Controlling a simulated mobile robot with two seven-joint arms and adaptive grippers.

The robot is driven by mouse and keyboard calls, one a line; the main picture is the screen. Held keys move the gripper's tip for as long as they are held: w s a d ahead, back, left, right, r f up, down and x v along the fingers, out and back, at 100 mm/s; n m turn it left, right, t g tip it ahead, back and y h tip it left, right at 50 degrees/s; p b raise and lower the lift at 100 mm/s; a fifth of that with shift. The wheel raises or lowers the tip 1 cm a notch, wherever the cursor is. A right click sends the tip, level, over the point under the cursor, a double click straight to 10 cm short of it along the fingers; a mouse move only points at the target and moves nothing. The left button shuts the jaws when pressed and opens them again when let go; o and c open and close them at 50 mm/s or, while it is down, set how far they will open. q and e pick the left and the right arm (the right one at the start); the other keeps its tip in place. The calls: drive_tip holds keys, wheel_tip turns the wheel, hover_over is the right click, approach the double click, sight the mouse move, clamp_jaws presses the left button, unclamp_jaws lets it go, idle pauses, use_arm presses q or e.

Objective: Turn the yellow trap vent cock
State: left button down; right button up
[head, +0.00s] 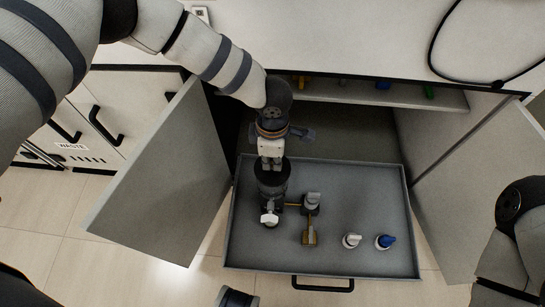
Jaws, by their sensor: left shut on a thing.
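My left gripper (270,166) reaches down from the upper left over the pull-out tray (360,185). The exact grip point is hidden by the fingers. I cannot tell which yellow part is the trap vent cock. My right gripper is out of view.
A white knob-like part (351,240) and a blue one (385,242) stand in the tray's right part. Open cabinet doors flank the tray, left (170,180) and right (480,190). A shelf (440,97) behind has several small coloured things. The tray's right back is clear.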

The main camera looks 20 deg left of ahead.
sight(272, 161)
use_arm(q)
drive_tip(key=c, duration=1.7)
unclamp_jaws()
wheel_tip(272, 161, up, 12)
